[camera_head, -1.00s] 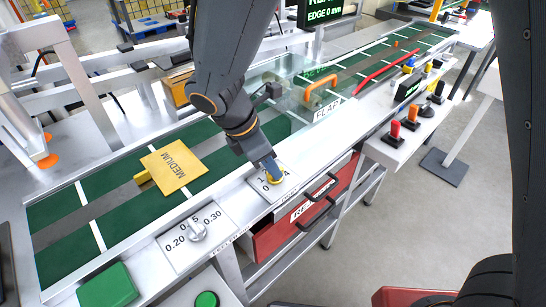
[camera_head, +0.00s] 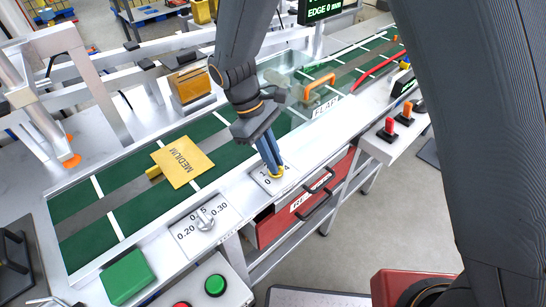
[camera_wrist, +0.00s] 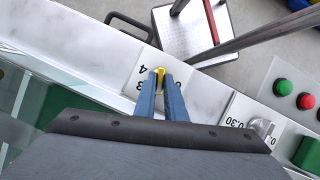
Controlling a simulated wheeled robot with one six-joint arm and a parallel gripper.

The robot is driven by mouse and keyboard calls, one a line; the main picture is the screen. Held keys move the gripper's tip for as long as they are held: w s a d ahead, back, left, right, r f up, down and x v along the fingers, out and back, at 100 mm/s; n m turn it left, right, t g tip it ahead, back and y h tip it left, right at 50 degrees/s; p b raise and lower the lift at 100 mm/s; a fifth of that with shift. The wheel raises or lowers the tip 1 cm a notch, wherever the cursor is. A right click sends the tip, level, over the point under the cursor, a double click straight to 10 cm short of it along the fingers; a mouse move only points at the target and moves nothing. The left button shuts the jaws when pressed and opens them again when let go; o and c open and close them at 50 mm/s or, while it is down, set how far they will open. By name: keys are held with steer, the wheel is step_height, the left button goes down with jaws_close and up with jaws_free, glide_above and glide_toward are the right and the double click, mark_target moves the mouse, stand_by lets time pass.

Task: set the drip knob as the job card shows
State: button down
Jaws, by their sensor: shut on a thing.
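The drip knob is a small yellow knob (camera_head: 277,174) on a white numbered plate (camera_head: 262,181) on the line's front rail. My gripper (camera_head: 274,168) points down at it, and its blue fingers are shut on the knob. In the wrist view the yellow knob (camera_wrist: 159,72) shows between the fingertips (camera_wrist: 160,80). Some of the plate's numbers are hidden by the fingers, and the knob's pointer setting cannot be read. A yellow card marked MEDIUM (camera_head: 183,162) lies over the green belt to the left.
A grey knob (camera_head: 205,222) on a dial marked 0.20 to 0.30 sits left on the same rail. A green block (camera_head: 127,277) and a green button (camera_head: 215,285) are nearer. Red drawers (camera_head: 305,205) with black handles lie below the rail. A clear flap housing (camera_head: 290,84) stands behind.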

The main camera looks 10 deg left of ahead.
steer(key=shift+m+g+y+p, duration=0.35)
steer(key=shift+m+g, duration=0.15)
steer(key=shift+m, duration=1.1)
steer(key=c, duration=1.8)
jaws_free()
steer(key=shift+w, duration=0.1)
steer(key=shift+b+v, duration=1.15)
steer(key=shift+v, duration=2.8)
steer(key=shift+d, duration=0.1)
